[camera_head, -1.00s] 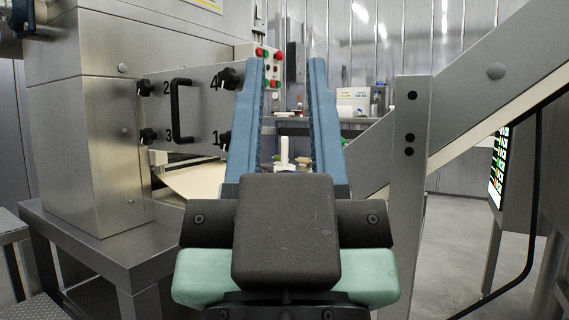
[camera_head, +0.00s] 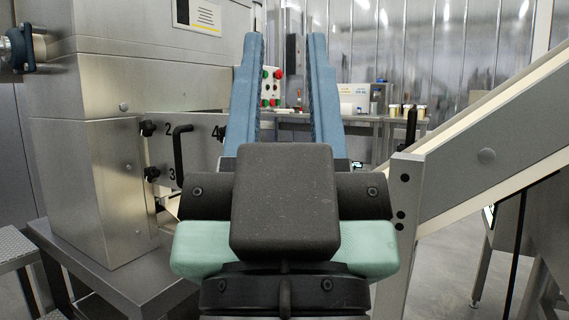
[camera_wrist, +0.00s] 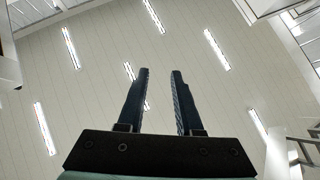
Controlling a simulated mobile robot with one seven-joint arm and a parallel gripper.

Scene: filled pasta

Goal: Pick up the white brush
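My gripper (camera_head: 285,40) points up and away in the head view, with its two blue fingers wide apart and nothing between them. The wrist view also shows the gripper (camera_wrist: 160,72) open and empty, facing the ceiling lights. I cannot make out a white brush in either current view. The area low behind my gripper and wrist is hidden in the head view.
A steel machine (camera_head: 95,165) with black knobs stands close on the left. A sloping conveyor frame (camera_head: 485,155) crosses on the right. A workbench (camera_head: 345,118) at the back holds a white box (camera_head: 354,91) and several jars (camera_head: 408,111).

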